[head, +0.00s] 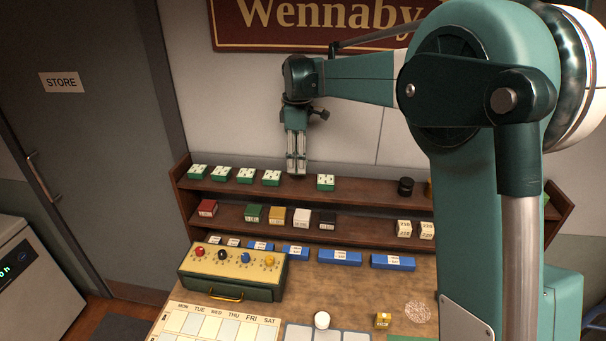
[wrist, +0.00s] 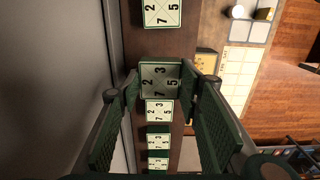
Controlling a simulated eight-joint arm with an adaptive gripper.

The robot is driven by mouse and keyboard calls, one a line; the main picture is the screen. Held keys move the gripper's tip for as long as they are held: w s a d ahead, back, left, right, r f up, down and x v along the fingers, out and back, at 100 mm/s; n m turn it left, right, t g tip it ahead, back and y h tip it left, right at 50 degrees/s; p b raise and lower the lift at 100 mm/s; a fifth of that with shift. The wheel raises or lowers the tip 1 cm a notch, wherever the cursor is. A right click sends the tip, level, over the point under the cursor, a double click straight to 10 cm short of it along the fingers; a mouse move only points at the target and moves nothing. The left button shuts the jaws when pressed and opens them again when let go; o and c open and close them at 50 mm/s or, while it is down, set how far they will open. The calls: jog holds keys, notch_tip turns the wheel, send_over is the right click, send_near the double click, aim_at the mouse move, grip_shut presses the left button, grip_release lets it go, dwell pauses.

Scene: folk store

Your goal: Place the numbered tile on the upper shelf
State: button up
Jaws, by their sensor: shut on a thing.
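My gripper (head: 296,172) reaches down to the upper shelf (head: 350,191), in the gap between the row of tiles and a lone tile. In the wrist view my gripper (wrist: 160,85) is shut on a numbered tile (wrist: 160,79), green-sided with 2, 3, 5 and 7 on its shaded pale face. The held tile cannot be made out in the head view. Whether it touches the shelf I cannot tell. Similar tiles stand on both sides: the lone tile (head: 326,182) to the right and the nearest row tile (head: 271,177) to the left.
A black round item (head: 405,187) stands farther right on the upper shelf. The lower shelf (head: 365,226) holds coloured boxes and white tiles. Below are blue boxes (head: 340,257) and a control box (head: 232,270). The upper shelf is bare between the lone tile and the black item.

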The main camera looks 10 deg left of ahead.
jog(key=shift+f, duration=0.5)
jog(key=shift+f, duration=0.1)
jog(key=shift+f, duration=2)
jog(key=shift+f, duration=0.15)
jog(key=o, duration=1)
notch_tip(320, 180, up, 12)
jog(key=shift+r, duration=0.2)
